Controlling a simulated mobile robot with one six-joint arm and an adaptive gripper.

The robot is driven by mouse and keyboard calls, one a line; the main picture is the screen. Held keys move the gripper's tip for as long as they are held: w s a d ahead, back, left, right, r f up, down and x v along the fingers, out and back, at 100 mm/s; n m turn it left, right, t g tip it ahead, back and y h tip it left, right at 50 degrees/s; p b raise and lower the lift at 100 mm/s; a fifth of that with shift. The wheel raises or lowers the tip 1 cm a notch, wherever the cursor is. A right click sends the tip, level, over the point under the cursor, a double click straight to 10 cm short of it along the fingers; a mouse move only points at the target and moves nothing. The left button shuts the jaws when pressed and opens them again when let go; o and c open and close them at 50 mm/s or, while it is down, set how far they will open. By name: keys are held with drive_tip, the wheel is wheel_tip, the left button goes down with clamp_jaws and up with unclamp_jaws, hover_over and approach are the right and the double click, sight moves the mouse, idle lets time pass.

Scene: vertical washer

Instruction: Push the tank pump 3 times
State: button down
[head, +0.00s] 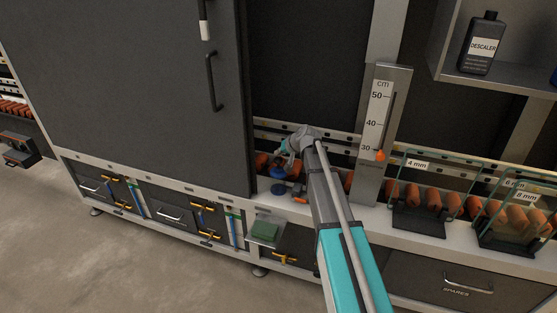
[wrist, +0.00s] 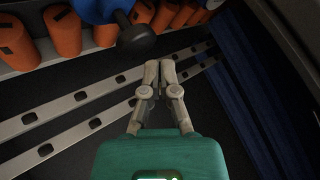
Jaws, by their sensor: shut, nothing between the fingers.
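A small blue thing (head: 279,188) stands on the washer's ledge, just below my gripper (head: 281,157) in the head view; it seems to be the tank pump, partly hidden by my arm. In the wrist view a blue body (wrist: 95,10) with a round black knob (wrist: 136,40) shows at the top edge. My gripper (wrist: 160,66) is shut and empty there, its fingertips together, below and right of the knob. The fingers look apart from the knob, but the exact gap is hard to tell.
Orange rollers (wrist: 62,30) line the ledge beside the blue thing, with slotted metal rails (wrist: 80,98) behind. A tall dark door (head: 150,80) stands left of my arm. A cm gauge (head: 378,135) rises close on the right, beside glass stands (head: 420,222) and a descaler bottle (head: 482,45).

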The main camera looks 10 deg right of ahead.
sight(279, 160)
drive_tip(key=shift+f+b, duration=1.6)
idle(2.3)
drive_tip(key=shift+r, duration=0.2)
drive_tip(key=shift+r+p, duration=1.4)
drive_tip(key=shift+p, duration=0.2)
drive_tip(key=shift+r+p, duration=2.55)
